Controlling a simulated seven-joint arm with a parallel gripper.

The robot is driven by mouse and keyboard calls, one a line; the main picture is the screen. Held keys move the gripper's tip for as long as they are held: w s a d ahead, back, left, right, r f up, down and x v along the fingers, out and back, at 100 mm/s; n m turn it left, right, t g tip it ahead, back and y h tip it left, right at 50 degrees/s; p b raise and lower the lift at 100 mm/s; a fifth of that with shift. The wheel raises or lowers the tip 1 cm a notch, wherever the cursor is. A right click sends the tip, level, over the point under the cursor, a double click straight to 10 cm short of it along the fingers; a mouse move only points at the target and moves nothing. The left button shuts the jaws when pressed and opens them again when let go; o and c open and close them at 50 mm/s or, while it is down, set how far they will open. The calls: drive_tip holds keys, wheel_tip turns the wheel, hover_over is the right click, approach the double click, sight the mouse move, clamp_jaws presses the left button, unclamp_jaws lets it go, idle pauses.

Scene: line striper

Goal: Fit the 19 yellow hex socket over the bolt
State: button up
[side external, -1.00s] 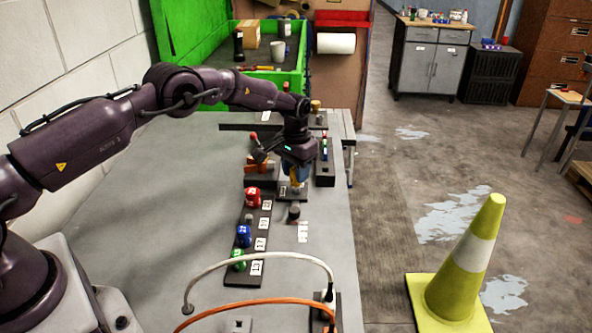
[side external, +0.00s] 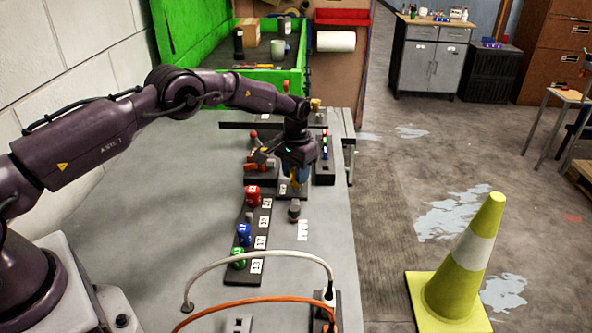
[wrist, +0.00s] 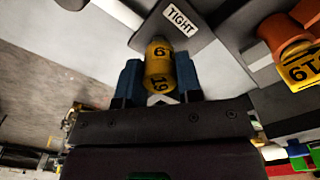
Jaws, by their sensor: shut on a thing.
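The yellow socket marked 19 (wrist: 158,66) is held upright between the two blue fingers of my gripper (wrist: 160,82), which is shut on it. In the side external view my gripper (side external: 295,178) and a bit of the yellow socket (side external: 295,184) are over a small dark plate (side external: 292,195) with a white label. In the wrist view the socket is in front of a grey plate (wrist: 205,45) labelled TIGHT. I cannot make out the bolt; the socket and fingers cover that spot, and I cannot tell if the socket touches it.
A dark knob (side external: 294,210) stands just in front of the plate. White (side external: 262,254) and orange (side external: 262,295) cables arch in the foreground. The table's left part is clear.

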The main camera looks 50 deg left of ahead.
drive_tip(key=shift+f, duration=0.8)
idle(0.6)
drive_tip(key=o, duration=1.3)
drive_tip(key=shift+r, duration=3.5)
